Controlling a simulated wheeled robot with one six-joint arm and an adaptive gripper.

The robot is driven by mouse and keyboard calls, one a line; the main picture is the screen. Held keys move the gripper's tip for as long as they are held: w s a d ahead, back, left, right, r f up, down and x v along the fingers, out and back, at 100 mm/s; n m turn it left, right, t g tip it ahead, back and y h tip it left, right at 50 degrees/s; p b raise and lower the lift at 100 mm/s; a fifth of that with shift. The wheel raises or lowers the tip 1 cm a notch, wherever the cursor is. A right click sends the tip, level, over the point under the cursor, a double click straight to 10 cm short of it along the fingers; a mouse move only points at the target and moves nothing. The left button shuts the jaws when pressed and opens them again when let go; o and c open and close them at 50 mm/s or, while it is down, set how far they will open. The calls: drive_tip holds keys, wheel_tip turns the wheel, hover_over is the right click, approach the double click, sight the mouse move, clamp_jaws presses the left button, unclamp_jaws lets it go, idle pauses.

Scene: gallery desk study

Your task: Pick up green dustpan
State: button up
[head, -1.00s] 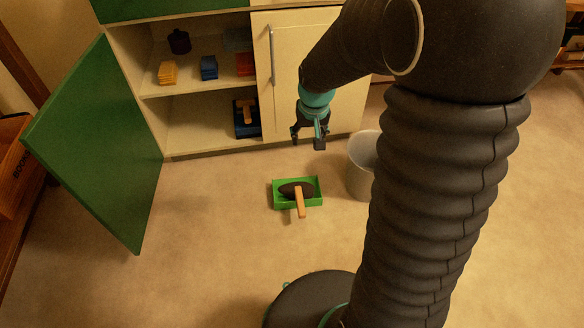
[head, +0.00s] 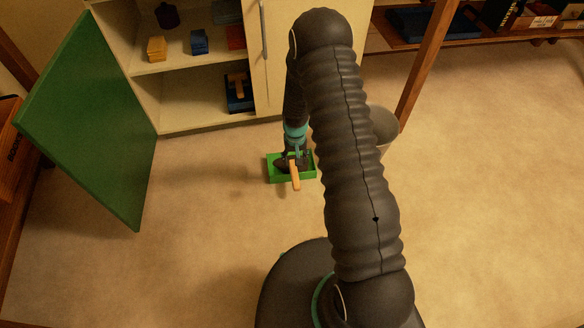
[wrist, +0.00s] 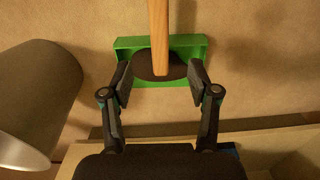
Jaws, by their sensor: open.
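The green dustpan (head: 306,172) lies on the carpet in front of the cabinet. A dark brush with a wooden handle (head: 295,178) lies in it, and the handle sticks out over its near edge. My gripper (head: 292,160) is over the dustpan in the head view, pointing down. In the wrist view the open fingers of my gripper (wrist: 159,82) stand apart on either side of the dark brush head (wrist: 145,67). The dustpan's green rim (wrist: 128,42) shows around them. I cannot tell whether the fingers touch the dustpan or the brush.
A grey bin (head: 384,124) stands right of the dustpan, partly behind my arm; it also shows in the wrist view (wrist: 38,95). The open green cabinet door (head: 95,125) is at the left. The cabinet shelves (head: 180,62) hold small items. Carpet (head: 205,220) on the left is clear.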

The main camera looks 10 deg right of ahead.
sight(295, 174)
wheel_tip(295, 174, down, 8)
drive_tip(key=shift+r, duration=0.1)
drive_tip(key=shift+w+f, duration=0.2)
drive_tip(key=shift+f, duration=2.6)
clamp_jaws()
